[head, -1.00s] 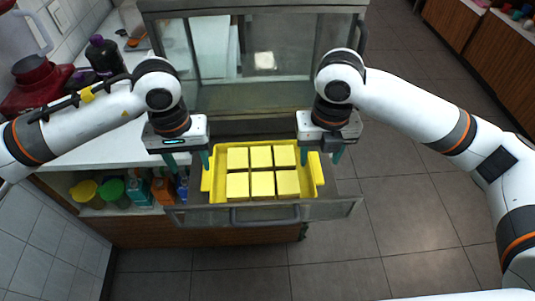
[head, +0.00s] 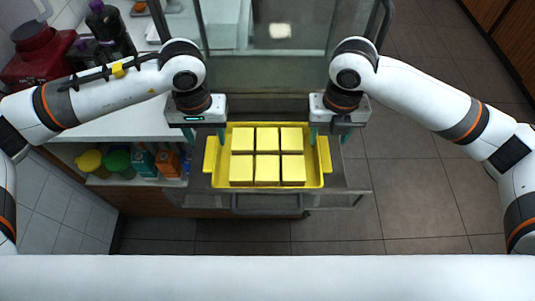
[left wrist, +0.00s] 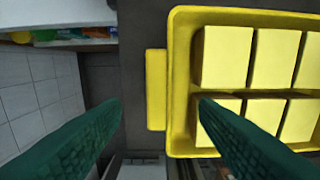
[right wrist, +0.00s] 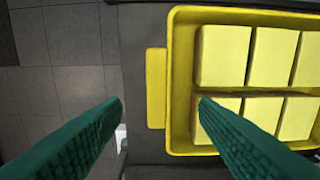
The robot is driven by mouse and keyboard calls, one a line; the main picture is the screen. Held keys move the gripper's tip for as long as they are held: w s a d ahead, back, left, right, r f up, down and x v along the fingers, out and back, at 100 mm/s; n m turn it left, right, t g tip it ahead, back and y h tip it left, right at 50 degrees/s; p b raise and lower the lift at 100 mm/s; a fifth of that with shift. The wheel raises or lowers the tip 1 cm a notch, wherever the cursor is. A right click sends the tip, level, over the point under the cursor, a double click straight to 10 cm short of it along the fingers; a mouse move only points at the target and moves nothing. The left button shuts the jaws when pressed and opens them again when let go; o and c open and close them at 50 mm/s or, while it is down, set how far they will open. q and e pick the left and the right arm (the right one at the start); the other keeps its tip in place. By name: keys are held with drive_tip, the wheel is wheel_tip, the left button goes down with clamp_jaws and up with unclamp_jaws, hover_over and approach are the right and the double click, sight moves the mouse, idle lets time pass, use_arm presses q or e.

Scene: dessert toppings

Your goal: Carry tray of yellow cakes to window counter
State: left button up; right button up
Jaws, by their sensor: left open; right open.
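The yellow tray (head: 268,187) holds two rows of yellow square cakes (head: 267,155). It sits on the pulled-out drawer of a glass-fronted cabinet. My left gripper (head: 205,138) is open above the tray's left end, and my right gripper (head: 329,138) is open above its right end. In the left wrist view, one green finger is on each side of the tray's end handle (left wrist: 156,90). The right wrist view shows the same at the other handle (right wrist: 156,88). Neither gripper is closed on a handle. The window counter cannot be identified.
The drawer front with its bar handle (head: 267,204) lies below the tray. A white counter (head: 120,125) on the left carries a red appliance (head: 45,60) and dark bottles (head: 110,30). Jars and cartons (head: 143,162) fill the shelf beneath. The tiled floor at right (head: 420,180) is clear.

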sight(211, 152)
use_arm(q)
wheel_tip(211, 152, down, 8)
drive_tip(key=shift+r, duration=0.25)
use_arm(e)
wheel_tip(211, 152, down, 8)
drive_tip(key=shift+r, duration=0.2)
use_arm(q)
clamp_jaws()
use_arm(e)
clamp_jaws()
